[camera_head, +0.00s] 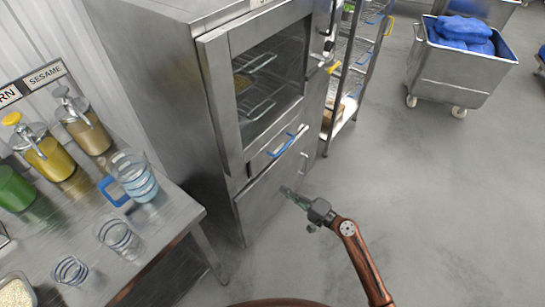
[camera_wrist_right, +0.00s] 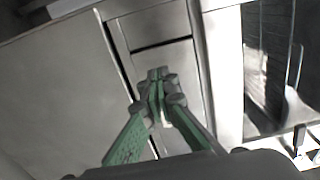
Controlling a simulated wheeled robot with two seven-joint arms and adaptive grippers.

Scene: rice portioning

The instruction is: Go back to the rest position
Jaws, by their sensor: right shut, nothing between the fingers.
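My right gripper (camera_head: 292,195) is shut and empty in the head view, in front of the lower part of a steel oven cabinet (camera_head: 215,120). In the right wrist view its green fingers (camera_wrist_right: 160,85) meet at the tips, with steel cabinet panels behind them. I cannot tell from these views whether the fingertips touch the cabinet. My left gripper is in neither view.
A steel counter (camera_head: 165,225) at the left holds a blue-handled jug (camera_head: 135,178), pump dispensers (camera_head: 85,125) and glasses (camera_head: 118,237). A wire rack (camera_head: 350,75) stands beside the cabinet. A wheeled bin (camera_head: 455,75) stands at the back right. The grey floor (camera_head: 440,200) at right is clear.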

